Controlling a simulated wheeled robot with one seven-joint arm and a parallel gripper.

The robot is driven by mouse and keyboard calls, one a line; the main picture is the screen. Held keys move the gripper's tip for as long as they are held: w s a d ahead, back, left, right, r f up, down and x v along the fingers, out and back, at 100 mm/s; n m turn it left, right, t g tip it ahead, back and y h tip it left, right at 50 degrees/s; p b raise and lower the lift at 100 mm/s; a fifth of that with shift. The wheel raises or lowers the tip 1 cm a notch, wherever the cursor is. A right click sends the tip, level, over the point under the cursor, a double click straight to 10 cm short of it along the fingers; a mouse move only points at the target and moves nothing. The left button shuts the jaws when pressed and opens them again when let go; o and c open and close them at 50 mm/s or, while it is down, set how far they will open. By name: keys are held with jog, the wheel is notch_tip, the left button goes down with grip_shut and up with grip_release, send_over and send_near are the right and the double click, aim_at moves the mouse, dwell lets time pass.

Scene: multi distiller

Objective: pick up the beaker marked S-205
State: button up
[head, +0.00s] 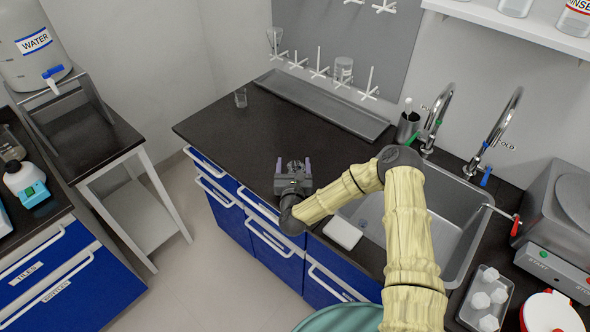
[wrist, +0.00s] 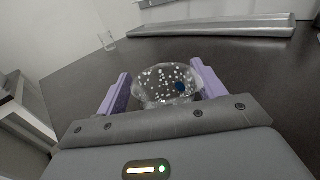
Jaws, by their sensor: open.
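A clear glass beaker (wrist: 168,84) with white specks and a dark blue spot sits between the purple fingers of my gripper (wrist: 161,70) in the wrist view. In the head view my gripper (head: 293,163) is low over the black counter, left of the sink, fingers pointing toward the wall. The fingers are open, one on each side of the beaker. A second small clear beaker (head: 240,98) stands farther back on the counter; it also shows at upper left in the wrist view. No S-205 mark is readable on either beaker.
A grey drip tray (head: 320,105) lies along the wall under a peg rack (head: 340,70) holding glassware. The sink (head: 430,225) and a white block (head: 343,233) are to the right of my gripper. The counter (head: 225,127) between gripper and back beaker is clear.

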jog(key=shift+w+d, duration=0.1)
jog(key=shift+w, duration=0.05)
jog(key=shift+d, duration=0.15)
jog(key=shift+s+d+r, duration=0.1)
jog(key=shift+s+d, duration=0.15)
jog(key=shift+s, duration=0.25)
jog(key=shift+a, duration=0.1)
jog(key=c, duration=1.1)
jog(key=shift+w, duration=0.1)
notch_tip(320, 180, up, 10)
jog(key=shift+f+b, duration=0.1)
jog(key=shift+b, duration=0.55)
